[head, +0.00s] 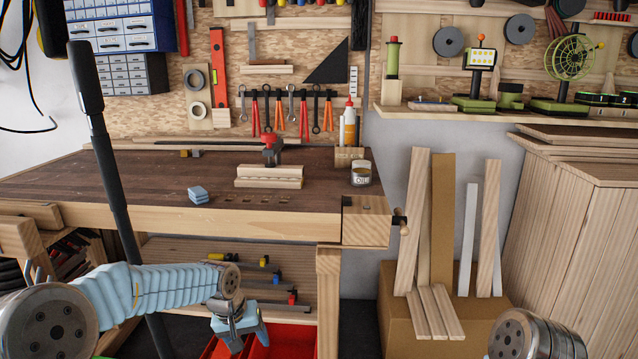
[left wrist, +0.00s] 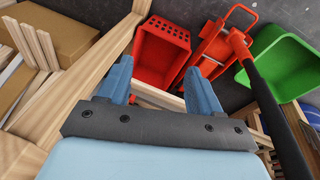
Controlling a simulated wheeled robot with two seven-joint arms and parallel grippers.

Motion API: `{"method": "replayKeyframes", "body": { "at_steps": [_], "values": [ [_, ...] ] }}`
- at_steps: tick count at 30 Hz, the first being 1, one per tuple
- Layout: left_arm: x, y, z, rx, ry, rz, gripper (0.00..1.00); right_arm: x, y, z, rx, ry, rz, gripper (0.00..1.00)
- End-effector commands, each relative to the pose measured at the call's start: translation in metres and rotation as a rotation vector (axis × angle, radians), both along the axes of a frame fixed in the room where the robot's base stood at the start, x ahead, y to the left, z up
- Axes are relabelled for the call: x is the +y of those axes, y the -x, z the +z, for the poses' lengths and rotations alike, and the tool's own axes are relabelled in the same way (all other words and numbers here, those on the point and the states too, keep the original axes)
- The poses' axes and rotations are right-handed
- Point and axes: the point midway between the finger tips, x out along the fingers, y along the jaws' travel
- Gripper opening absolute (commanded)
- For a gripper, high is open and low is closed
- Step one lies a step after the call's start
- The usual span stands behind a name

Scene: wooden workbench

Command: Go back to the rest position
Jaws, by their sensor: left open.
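My left gripper (head: 239,335) hangs low in front of the workbench (head: 200,215), below its top edge, with its fingers pointing down. In the left wrist view its two blue fingers (left wrist: 162,78) are apart with nothing between them. A rounded metal joint of my right arm shows at the lower right of the head view. My right gripper is out of view.
Planks (head: 412,220) lean at right.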

Motion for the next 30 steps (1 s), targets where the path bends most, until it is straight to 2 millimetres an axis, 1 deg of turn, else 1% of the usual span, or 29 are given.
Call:
{"method": "replayKeyframes", "body": {
  "at_steps": [1,2,3,5,6,8,9,11,12,15,18,21,30],
  "values": [
    [-0.011,0.017,-0.045,0.035,0.034,-0.03,0.64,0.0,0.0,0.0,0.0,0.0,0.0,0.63],
    [-0.017,0.027,-0.069,0.045,0.057,-0.042,0.64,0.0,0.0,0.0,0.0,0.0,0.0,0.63],
    [-0.026,0.043,-0.099,0.061,0.088,-0.058,0.64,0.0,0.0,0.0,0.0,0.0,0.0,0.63],
    [-0.037,0.072,-0.143,0.082,0.132,-0.07,0.64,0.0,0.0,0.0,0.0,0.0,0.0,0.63],
    [-0.043,0.095,-0.169,0.095,0.158,-0.072,0.64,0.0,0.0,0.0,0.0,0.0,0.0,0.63],
    [-0.05,0.131,-0.202,0.113,0.189,-0.068,0.64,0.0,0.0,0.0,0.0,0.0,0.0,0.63],
    [-0.053,0.155,-0.22,0.124,0.203,-0.061,0.64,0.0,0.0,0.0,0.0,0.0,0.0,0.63],
    [-0.056,0.189,-0.24,0.136,0.215,-0.048,0.64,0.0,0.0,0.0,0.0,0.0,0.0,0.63],
    [-0.056,0.209,-0.25,0.142,0.218,-0.041,0.64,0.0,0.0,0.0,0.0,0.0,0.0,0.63],
    [-0.056,0.249,-0.264,0.155,0.215,-0.023,0.64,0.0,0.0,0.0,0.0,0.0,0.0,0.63],
    [-0.054,0.269,-0.269,0.157,0.208,-0.016,0.64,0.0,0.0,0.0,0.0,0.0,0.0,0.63],
    [-0.054,0.274,-0.27,0.154,0.204,-0.014,0.64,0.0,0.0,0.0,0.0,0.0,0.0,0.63],
    [-0.054,0.273,-0.27,0.152,0.205,-0.014,0.64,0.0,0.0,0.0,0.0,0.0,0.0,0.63]
  ]
}}
